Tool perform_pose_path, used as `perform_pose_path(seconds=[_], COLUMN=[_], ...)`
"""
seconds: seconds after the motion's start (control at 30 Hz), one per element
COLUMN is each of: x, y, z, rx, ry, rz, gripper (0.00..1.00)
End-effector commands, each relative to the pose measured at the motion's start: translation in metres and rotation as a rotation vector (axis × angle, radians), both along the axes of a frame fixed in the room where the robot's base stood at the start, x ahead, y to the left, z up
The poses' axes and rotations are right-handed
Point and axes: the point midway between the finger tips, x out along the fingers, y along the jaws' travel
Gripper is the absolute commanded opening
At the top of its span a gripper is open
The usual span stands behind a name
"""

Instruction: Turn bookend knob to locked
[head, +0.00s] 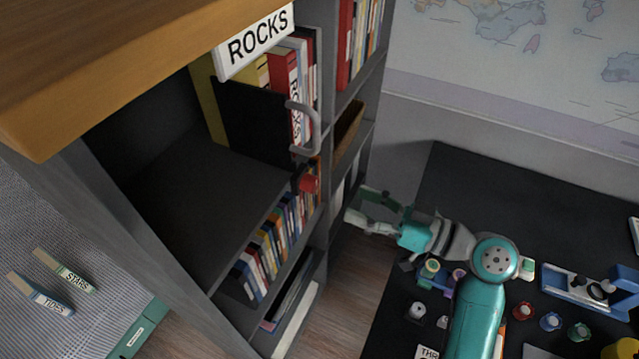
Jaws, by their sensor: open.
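A black bookend plate (258,122) stands on the upper shelf, left of a row of books, with empty shelf to its left. A grey curved handle (313,130) sits at its front edge. A red knob (309,183) shows below the handle at the shelf's front edge; its locked or unlocked marking cannot be read. My gripper (357,204) is open and empty, to the right of and a little below the knob in the picture, apart from it. Its fingers point left toward the bookcase.
A "ROCKS" sign (254,42) hangs above the books. The lower shelf holds many books (268,245). A dark desk (460,190) with small coloured items and a blue device (590,290) lies right. Two books, "STARS" (66,271) and "TIDES" (42,295), lie at lower left.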

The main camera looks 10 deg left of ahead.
Motion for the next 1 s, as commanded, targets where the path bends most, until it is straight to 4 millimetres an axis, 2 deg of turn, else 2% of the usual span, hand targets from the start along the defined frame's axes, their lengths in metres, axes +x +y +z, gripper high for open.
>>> perform_pose_path(seconds=[0.3,0.5,0.7,0.97,1.0], x=[0.02,0.03,0.034,0.035,0.035], y=[0.052,0.076,0.086,0.087,0.087], z=[0.0,0.0,0.0,0.0,0.0], rx=[-0.001,-0.001,-0.001,-0.001,-0.001], ry=[-0.001,0.0,0.001,0.001,0.001], rz=[0.002,0.0,-0.002,-0.002,-0.002], gripper=[0.61,0.61,0.61,0.61,0.54])
